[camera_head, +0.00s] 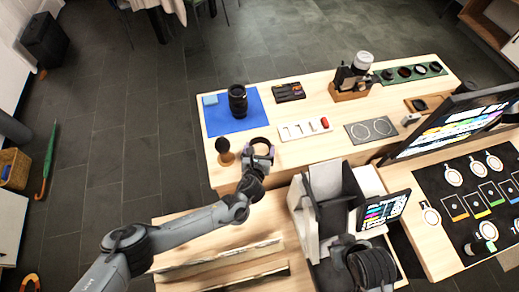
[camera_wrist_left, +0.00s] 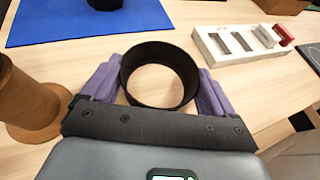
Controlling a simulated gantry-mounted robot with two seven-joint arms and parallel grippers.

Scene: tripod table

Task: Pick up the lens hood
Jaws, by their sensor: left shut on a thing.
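The lens hood (camera_wrist_left: 160,101) is a black open ring, seen in the left wrist view between the two purple fingers of my left gripper (camera_wrist_left: 158,92). The fingers press on its left and right sides. My right gripper is not in view.
A black lens (camera_head: 237,100) stands on a blue mat (camera_head: 216,122) behind the hood. A wooden stand with a dark top (camera_head: 224,156) is close on the left. A white slotted tray (camera_head: 291,134) with a red piece lies to the right. A camera (camera_head: 352,78) stands farther back.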

